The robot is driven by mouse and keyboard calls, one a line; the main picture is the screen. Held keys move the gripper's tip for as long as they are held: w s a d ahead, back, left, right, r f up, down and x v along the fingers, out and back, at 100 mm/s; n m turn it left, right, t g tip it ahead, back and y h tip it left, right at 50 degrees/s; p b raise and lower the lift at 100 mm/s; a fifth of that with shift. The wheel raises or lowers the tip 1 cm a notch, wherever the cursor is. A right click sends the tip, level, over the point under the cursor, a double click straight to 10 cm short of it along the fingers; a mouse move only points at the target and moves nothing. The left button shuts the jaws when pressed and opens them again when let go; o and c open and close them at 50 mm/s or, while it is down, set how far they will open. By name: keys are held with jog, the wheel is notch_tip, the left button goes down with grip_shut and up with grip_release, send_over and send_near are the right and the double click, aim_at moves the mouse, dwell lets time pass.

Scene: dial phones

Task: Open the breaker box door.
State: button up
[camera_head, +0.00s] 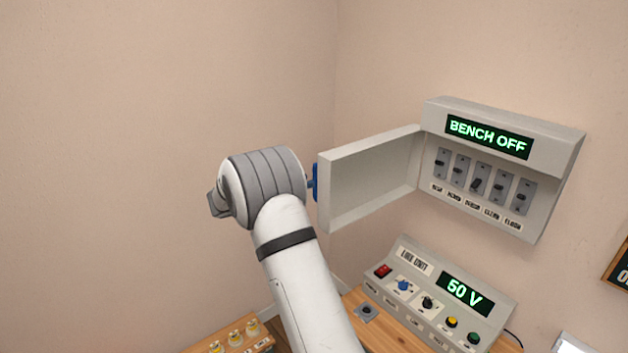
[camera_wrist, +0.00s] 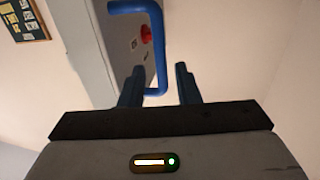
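The grey breaker box (camera_head: 562,150) hangs on the right wall. Its door (camera_head: 368,178) stands wide open, swung out to the left, with its inner face toward the head camera. A blue handle (camera_head: 316,182) shows at the door's free edge, beside my wrist. In the wrist view the blue bar handle (camera_wrist: 159,45) stands off the door (camera_wrist: 110,65), its lower end between my fingers. My gripper (camera_wrist: 160,85) is open, with gaps on both sides of the handle. The head view hides my fingers behind the wrist; contact with the handle cannot be told.
Inside the box are several switches (camera_head: 481,178) under a "BENCH OFF" display (camera_head: 488,137). Below, a line unit (camera_head: 415,262) reading "50 V" sits on a wooden bench (camera_head: 385,335). A wooden block with several yellowish-topped pieces (camera_head: 236,340) is at bottom left. The left wall area is clear.

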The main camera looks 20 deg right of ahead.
jog(key=shift+a, duration=1.7)
jog(key=shift+r, duration=0.1)
jog(key=w+a+r+n+t+y, duration=0.2)
jog(key=w+r+n+t+y, duration=0.3)
jog(key=r+t, duration=0.5)
jog(key=s+a+r+n+t+y+p, duration=0.1)
jog(key=s+a+n+t+y+p, duration=0.15)
jog(key=s+a+n+y, duration=0.65)
jog(key=s+f+n+g+y, duration=0.1)
jog(key=s+f+g, duration=0.4)
jog(key=s, duration=1.1)
jog(key=s+a+f+n+g+y, duration=0.1)
jog(key=s+f+g, duration=0.4)
jog(key=s, duration=1.1)
jog(key=shift+s+f+n+y+p, duration=0.35)
jog(key=shift+n+y, duration=0.45)
jog(key=shift+y, duration=0.2)
